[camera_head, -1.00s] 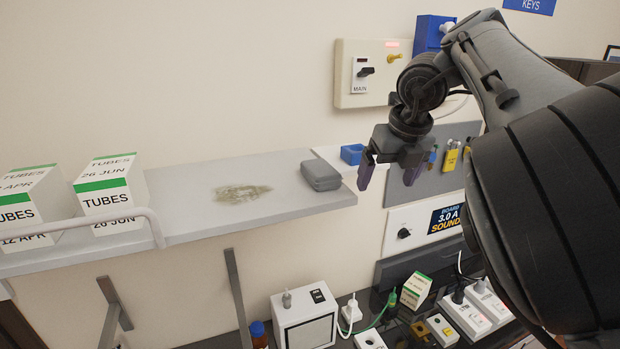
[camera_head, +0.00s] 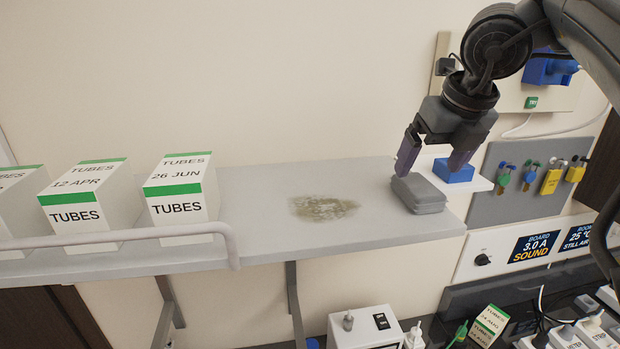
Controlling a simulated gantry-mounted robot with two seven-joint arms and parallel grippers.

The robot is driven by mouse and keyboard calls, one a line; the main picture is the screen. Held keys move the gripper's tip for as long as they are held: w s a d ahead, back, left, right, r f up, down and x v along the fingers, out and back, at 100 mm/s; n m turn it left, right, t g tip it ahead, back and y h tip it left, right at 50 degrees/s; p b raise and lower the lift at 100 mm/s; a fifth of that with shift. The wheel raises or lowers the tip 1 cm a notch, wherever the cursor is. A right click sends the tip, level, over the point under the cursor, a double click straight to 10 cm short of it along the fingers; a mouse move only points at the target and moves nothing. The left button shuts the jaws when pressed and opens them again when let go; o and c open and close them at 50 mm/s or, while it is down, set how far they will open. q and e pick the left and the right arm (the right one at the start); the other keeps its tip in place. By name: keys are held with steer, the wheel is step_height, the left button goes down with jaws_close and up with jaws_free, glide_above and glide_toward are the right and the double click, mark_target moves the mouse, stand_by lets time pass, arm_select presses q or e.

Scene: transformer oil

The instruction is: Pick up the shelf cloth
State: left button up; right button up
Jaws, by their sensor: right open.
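The shelf cloth (camera_head: 418,195) is a grey folded stack lying at the right end of the grey shelf (camera_head: 260,233). My right gripper (camera_head: 432,164) points down just above and behind the cloth, with its two purple-grey fingers apart. The left finger is close to the cloth's upper left edge, and the right finger is beyond its right side; I cannot tell whether either touches. Nothing shows between the fingers. My left gripper is not in view.
A dirty smear (camera_head: 324,208) marks the shelf left of the cloth. White TUBES boxes (camera_head: 181,198) stand behind a rail (camera_head: 150,236) at the left. A blue block (camera_head: 454,171) sits on a small ledge behind the cloth. Padlocks (camera_head: 552,178) hang on a grey board at the right.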

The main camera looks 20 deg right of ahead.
mark_target(420, 184)
steer(key=shift+b+x, duration=0.3)
steer(key=shift+x, duration=2.55)
steer(key=shift+d+f, duration=0.1)
steer(key=shift+f, duration=0.1)
steer(key=c, duration=1.1)
steer(key=shift+o, duration=0.2)
steer(key=shift+r, duration=0.1)
steer(key=shift+r, duration=0.15)
step_height(420, 184, up, 4)
steer(key=shift+r+p, duration=0.1)
steer(key=shift+p, duration=0.55)
steer(key=s+d+r+p, duration=0.1)
steer(key=s+d+r, duration=0.4)
steer(key=d, duration=0.5)
steer(key=shift+s+d+r+p, duration=0.2)
steer(key=shift+r+p, duration=0.15)
steer(key=shift+r, duration=0.5)
